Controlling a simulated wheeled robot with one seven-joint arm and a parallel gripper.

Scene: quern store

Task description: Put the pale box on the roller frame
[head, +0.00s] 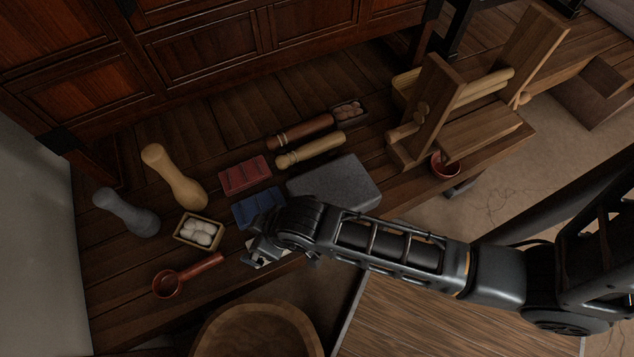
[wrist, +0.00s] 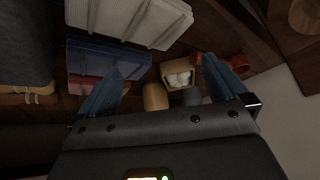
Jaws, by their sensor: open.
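The pale box (head: 270,259) lies near the front edge of the wooden bench, mostly hidden by my gripper in the head view. In the wrist view the pale box (wrist: 130,17) shows a ridged face at the top of the picture. My gripper (head: 277,254) is over it. In the wrist view my gripper's (wrist: 165,68) two fingers are spread apart, with the pale box beyond the tips and nothing held between them. The roller frame (head: 432,100) stands at the bench's right end, with wooden uprights and pale rollers; nothing rests on its rollers.
A blue box (head: 258,207), a red box (head: 244,175) and a grey stone block (head: 338,183) lie close by. A small tray of pale lumps (head: 184,239), a red ladle (head: 189,274) and a red cup (head: 444,166) are also on the bench. A wooden bowl (head: 218,336) is in front.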

